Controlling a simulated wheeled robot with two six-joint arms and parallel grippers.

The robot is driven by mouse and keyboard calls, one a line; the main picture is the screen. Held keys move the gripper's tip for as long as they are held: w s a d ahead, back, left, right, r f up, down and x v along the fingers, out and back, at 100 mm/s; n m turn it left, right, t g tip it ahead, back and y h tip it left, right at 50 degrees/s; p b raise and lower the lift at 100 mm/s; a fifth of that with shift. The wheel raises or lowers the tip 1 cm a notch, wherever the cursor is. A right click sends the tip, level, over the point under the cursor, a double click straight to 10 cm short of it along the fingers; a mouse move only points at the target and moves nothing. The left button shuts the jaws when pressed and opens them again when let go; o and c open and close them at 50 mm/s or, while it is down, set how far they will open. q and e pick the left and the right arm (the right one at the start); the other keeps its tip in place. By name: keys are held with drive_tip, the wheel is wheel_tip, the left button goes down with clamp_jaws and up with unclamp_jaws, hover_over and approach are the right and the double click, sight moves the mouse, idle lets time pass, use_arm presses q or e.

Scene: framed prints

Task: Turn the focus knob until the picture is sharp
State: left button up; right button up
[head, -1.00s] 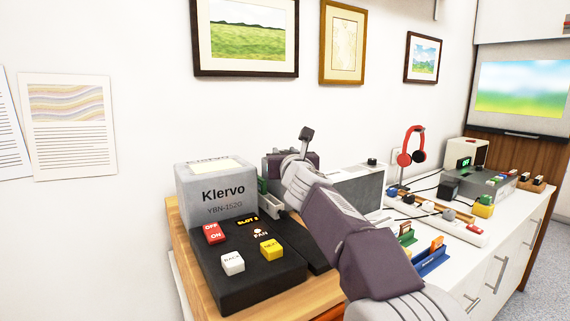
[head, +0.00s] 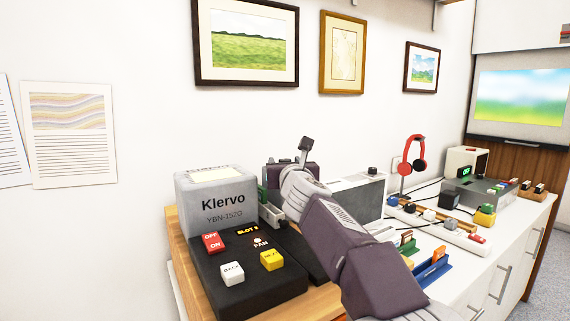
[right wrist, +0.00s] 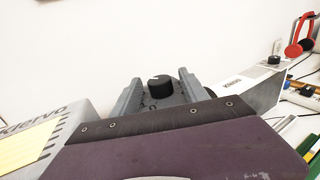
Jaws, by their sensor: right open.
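The screen (head: 520,95) at the far right shows a blurred picture of blue sky over green. A black round knob (right wrist: 160,84) with a pale mark shows in the right wrist view, with small markings around its base. My right gripper (right wrist: 159,88) is open. Its two grey fingers stand on either side of the knob in that view; I cannot tell whether they touch it. In the head view my right gripper (head: 272,170) is behind the Klervo box, and its fingers and the knob are largely hidden. My left gripper is not in view.
The grey Klervo box (head: 215,202) and a black panel (head: 240,285) with red, white and yellow buttons stand at the left. A pale box (head: 355,197) with another black knob (head: 372,171) is right of my gripper. Red headphones (head: 420,153) stand behind. Cables and blocks crowd the counter.

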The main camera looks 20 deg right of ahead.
drive_tip(key=v, duration=0.8)
drive_tip(key=shift+s+b, duration=0.3)
drive_tip(key=shift+s, duration=0.05)
drive_tip(key=shift+a+r, duration=0.1)
